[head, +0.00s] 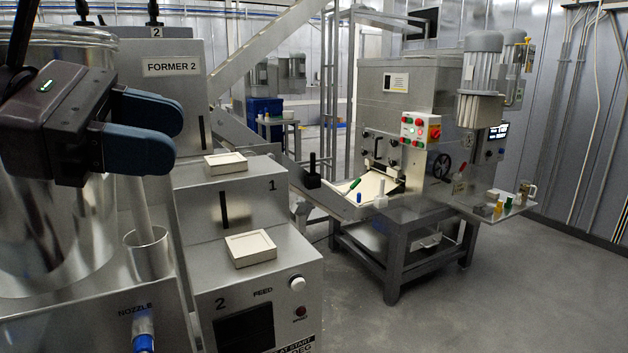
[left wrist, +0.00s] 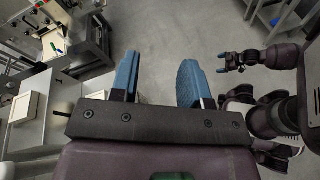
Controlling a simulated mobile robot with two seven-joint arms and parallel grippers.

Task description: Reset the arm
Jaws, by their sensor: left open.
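My left gripper (head: 160,128) is in the near left of the head view, in front of a large shiny steel vessel. Its two blue fingers are apart with nothing between them. In the left wrist view the open fingers (left wrist: 158,80) point over bare grey floor. My right gripper (left wrist: 223,62) shows small at the right of the left wrist view, its blue tips apart and empty; it is out of the head view.
The steel vessel (head: 85,235) and a small metal cup (head: 147,252) stand close by my left gripper. Square cream trays (head: 251,248) sit on the stepped FORMER 2 machine (head: 173,66). A larger machine (head: 385,105) stands further back. Grey floor (head: 480,290) is clear at the right.

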